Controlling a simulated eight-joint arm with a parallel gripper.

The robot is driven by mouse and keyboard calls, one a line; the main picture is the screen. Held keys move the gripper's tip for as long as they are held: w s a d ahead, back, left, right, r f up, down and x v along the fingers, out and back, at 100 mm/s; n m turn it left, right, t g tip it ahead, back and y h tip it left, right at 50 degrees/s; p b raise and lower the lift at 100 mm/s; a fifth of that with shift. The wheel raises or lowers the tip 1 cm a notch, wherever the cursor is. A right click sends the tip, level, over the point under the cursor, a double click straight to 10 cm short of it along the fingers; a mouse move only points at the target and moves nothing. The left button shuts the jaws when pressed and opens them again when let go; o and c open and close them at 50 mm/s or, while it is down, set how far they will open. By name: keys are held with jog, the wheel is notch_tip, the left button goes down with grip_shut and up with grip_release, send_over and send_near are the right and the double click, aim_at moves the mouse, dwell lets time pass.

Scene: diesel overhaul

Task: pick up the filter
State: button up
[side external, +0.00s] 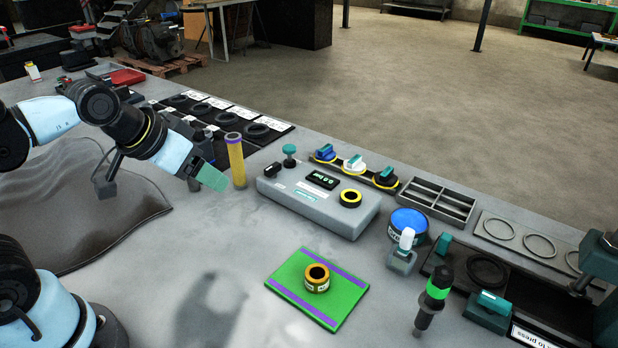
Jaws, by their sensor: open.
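A short yellow-orange cylinder with a dark round opening and a labelled side, which looks like the filter (317,279), stands upright on a green mat with purple stripes (341,306). Nothing touches it from above. My gripper (212,178) is at the left, well above and to the left of that cylinder, with teal fingertips pointing down and right. It is open, and I see nothing held in it. The gap between its fingers is hard to make out from this side.
A tall yellow cylinder with a purple top (236,163) stands close beside my gripper. A grey control box (318,200) lies behind the mat. A blue can (408,225), a white-capped bottle (404,251) and a black-green tool (433,297) stand to the right. Bare table lies left of the mat.

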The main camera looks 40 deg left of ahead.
jog(key=w+a+r+n+t+h, duration=0.1)
jog(key=w+a+n+h, duration=0.35)
jog(key=a+n, duration=0.7)
jog(key=w+a+r+n+t+h, duration=0.2)
jog(key=w+a+n+h, duration=0.3)
jog(key=n, duration=1.1)
send_near(237, 162)
notch_tip(237, 162, up, 3)
jog(key=a, duration=0.2)
jog(key=shift+n+y, duration=0.25)
jog(key=shift+y, duration=0.1)
jog(key=shift+x, duration=6.55)
jog(key=shift+r, duration=0.15)
